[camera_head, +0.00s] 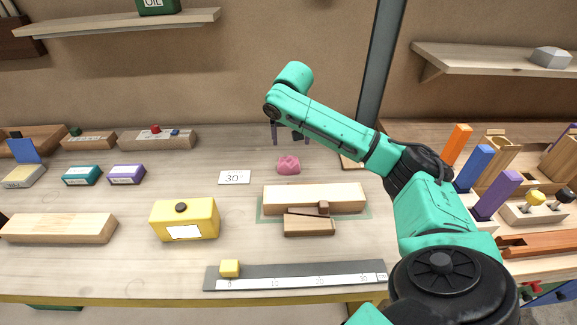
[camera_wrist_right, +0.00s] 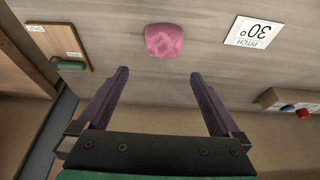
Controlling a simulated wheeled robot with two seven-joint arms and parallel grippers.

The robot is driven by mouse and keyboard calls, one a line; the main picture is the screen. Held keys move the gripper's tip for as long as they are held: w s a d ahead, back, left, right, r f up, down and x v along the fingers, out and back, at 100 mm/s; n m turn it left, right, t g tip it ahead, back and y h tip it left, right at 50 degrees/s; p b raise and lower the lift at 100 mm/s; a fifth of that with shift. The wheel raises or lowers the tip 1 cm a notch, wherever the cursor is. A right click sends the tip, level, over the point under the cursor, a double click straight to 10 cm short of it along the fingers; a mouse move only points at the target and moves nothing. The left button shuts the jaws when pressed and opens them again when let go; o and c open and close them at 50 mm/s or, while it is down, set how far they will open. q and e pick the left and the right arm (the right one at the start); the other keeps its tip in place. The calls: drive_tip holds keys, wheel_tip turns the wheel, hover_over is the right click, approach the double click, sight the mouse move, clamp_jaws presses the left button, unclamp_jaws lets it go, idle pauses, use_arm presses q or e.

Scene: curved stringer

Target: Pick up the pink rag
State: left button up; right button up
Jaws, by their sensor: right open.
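The pink rag (camera_head: 288,165) is a small crumpled lump on the wooden workbench, near the middle of the head view. It also shows in the right wrist view (camera_wrist_right: 164,41), ahead of the fingers. My right gripper (camera_head: 290,139) is open and empty just behind the rag, with its dark fingers pointing down; the wrist view shows the two fingers (camera_wrist_right: 160,85) wide apart. The rag is apart from the fingers and lies beyond their tips in the wrist view. My left gripper is not in view.
A 30° card (camera_head: 234,177) lies left of the rag. A wooden block (camera_head: 315,197) on a green mat lies in front, with a yellow box (camera_head: 184,219) to the left. A dark post (camera_head: 381,60) stands behind my right arm. Bench around the rag is mostly clear.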

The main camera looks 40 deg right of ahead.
drive_tip(key=p, duration=0.2)
hover_over(289, 158)
drive_tip(key=s+a, duration=0.2)
drive_tip(key=f, duration=0.5)
drive_tip(key=shift+s+d, duration=0.15)
drive_tip(key=shift+d, duration=0.05)
drive_tip(key=x, duration=0.6)
drive_tip(key=shift+w+d+f+p, duration=0.15)
drive_tip(key=shift+w+p, duration=0.15)
drive_tip(key=shift+p, duration=0.1)
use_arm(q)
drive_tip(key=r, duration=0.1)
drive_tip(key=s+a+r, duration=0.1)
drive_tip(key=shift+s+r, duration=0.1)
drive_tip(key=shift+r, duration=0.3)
use_arm(e)
drive_tip(key=shift+f, duration=0.25)
drive_tip(key=c, duration=1)
drive_tip(key=shift+w+r, duration=0.1)
drive_tip(key=shift+r, duration=0.05)
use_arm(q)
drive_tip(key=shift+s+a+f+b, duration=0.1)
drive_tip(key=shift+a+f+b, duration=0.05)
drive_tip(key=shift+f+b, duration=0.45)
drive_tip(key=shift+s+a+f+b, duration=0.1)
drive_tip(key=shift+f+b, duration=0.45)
use_arm(e)
wheel_tip(289, 158, up, 20)
